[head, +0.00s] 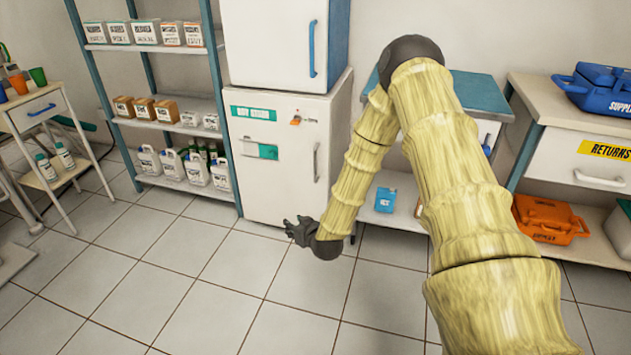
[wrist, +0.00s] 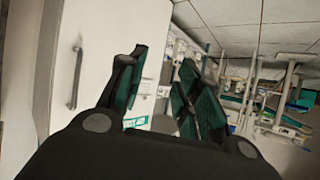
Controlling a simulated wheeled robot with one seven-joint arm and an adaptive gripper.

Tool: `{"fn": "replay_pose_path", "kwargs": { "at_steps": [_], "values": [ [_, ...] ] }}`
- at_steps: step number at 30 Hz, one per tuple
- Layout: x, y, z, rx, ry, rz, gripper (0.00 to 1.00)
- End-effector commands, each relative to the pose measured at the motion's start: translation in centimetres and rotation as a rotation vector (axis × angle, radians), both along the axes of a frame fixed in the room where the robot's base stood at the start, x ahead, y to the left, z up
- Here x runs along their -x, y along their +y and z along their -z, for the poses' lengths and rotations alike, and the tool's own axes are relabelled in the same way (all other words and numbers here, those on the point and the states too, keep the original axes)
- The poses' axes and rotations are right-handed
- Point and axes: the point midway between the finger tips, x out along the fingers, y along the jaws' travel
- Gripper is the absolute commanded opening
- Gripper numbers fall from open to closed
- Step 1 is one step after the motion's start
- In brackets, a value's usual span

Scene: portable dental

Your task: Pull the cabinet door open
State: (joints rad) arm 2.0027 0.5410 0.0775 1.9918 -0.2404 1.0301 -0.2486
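A white lower cabinet (head: 270,180) stands against the wall with its door closed. Its grey vertical handle (head: 316,162) is at the door's right side; a grey handle on a white panel also shows at the left of the wrist view (wrist: 76,78). A white upper cabinet (head: 270,40) with a blue vertical handle (head: 312,48) sits directly above. My gripper (head: 290,229) is low, in front of the lower cabinet's bottom right, below the handle and apart from it. In the wrist view its fingers (wrist: 163,62) are spread with nothing between them.
A blue-framed shelf (head: 175,103) with boxes and bottles stands left of the cabinets. A white side table (head: 25,112) is further left. Right are a bench with a blue box (head: 385,199), and a unit with a RETURNS drawer (head: 600,178). The tiled floor (head: 190,280) in front is clear.

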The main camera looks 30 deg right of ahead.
Motion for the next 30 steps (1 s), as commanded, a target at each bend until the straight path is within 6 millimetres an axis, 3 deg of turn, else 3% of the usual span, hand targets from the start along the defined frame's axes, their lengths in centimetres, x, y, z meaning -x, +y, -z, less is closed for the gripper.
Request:
{"fn": "replay_pose_path", "kwargs": {
  "at_steps": [1,6,15,21,30],
  "values": [
    [-1.4,-1.5,0.9,0.009,-0.046,0.017,0.34],
    [-5.1,-6.4,-0.1,0.049,-0.188,0.066,0.34],
    [-8.9,-14.6,-2.4,0.122,-0.393,0.155,0.34],
    [-9.6,-17.3,-3.6,0.149,-0.455,0.186,0.34],
    [-11.8,-18.4,-3.7,0.156,-0.467,0.192,0.34]
  ]
}}
